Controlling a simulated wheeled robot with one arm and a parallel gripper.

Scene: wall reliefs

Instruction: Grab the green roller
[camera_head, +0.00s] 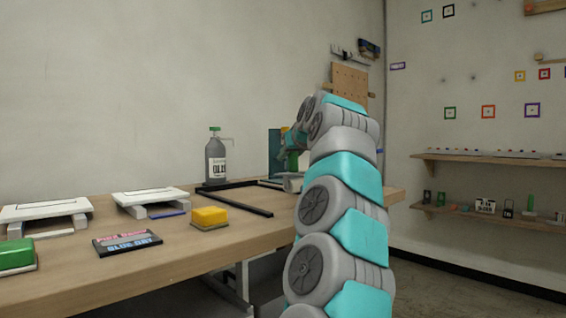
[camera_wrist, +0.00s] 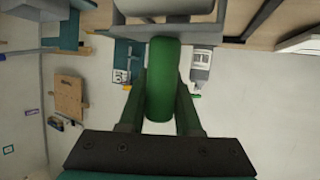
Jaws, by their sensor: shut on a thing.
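The green roller (camera_wrist: 161,85) stands out in the middle of the wrist view as a long, rounded green body. My gripper (camera_wrist: 161,72) has one finger on each side of it and is shut on it. The roller's far end meets a grey part (camera_wrist: 165,8) at the top of that view; I cannot tell whether they touch. In the head view my arm reaches over the right end of the table, and my gripper (camera_head: 293,140) is small and partly hidden behind my arm.
A grey bottle (camera_head: 215,160) stands at the back of the wooden table (camera_head: 190,245). A black frame (camera_head: 245,205), a yellow block (camera_head: 210,217), a dark label plate (camera_head: 127,243), white raised boards (camera_head: 150,197) and a green block (camera_head: 16,255) lie left of my arm.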

